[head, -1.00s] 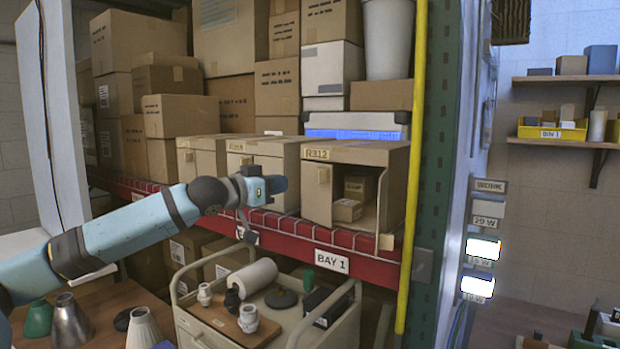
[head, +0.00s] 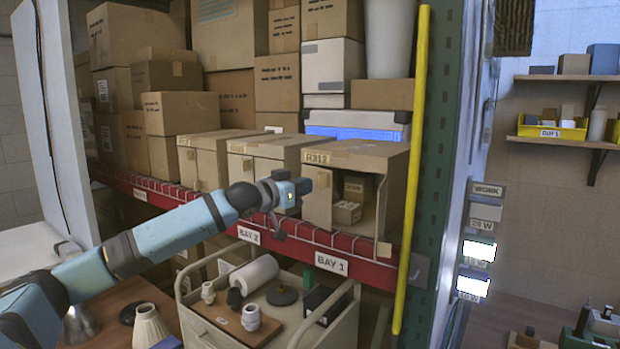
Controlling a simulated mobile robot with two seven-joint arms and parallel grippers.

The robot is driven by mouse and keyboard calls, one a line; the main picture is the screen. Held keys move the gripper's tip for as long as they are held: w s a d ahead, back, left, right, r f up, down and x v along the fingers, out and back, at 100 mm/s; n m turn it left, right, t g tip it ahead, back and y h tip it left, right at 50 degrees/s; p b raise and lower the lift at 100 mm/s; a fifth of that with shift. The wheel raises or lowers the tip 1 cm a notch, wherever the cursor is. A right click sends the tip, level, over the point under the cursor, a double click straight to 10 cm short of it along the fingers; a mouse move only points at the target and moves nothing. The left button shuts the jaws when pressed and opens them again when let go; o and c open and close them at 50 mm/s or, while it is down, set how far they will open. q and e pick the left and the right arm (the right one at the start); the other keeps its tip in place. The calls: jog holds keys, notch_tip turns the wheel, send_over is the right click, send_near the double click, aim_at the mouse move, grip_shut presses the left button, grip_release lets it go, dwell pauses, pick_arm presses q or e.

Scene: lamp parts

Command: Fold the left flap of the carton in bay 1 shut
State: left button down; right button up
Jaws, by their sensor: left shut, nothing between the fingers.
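The carton (head: 376,157) marked R312 sits on the shelf above the BAY 1 label, its front partly open. Its left flap (head: 318,208), with a small tab near the top, is at the left side of the opening; I cannot tell its exact angle. The right side of the opening is uncovered and shows small boxes (head: 346,212) inside. My left gripper (head: 306,186) is shut and empty, at the left edge of the flap near tab height. I cannot tell whether it touches the flap. My right gripper is not in view.
Two similar cartons (head: 268,148) stand just left on the shelf, behind my left arm. A yellow post (head: 413,180) and green upright (head: 440,150) close off the right. Below is a cart (head: 205,330) with lamp parts. A red wire-edged beam (head: 365,268) runs along the front.

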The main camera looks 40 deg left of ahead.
pick_arm(q)
jog(key=shift+w+d+p, duration=0.2)
jog(key=shift+w+p, duration=0.15)
jog(key=shift+w, duration=0.75)
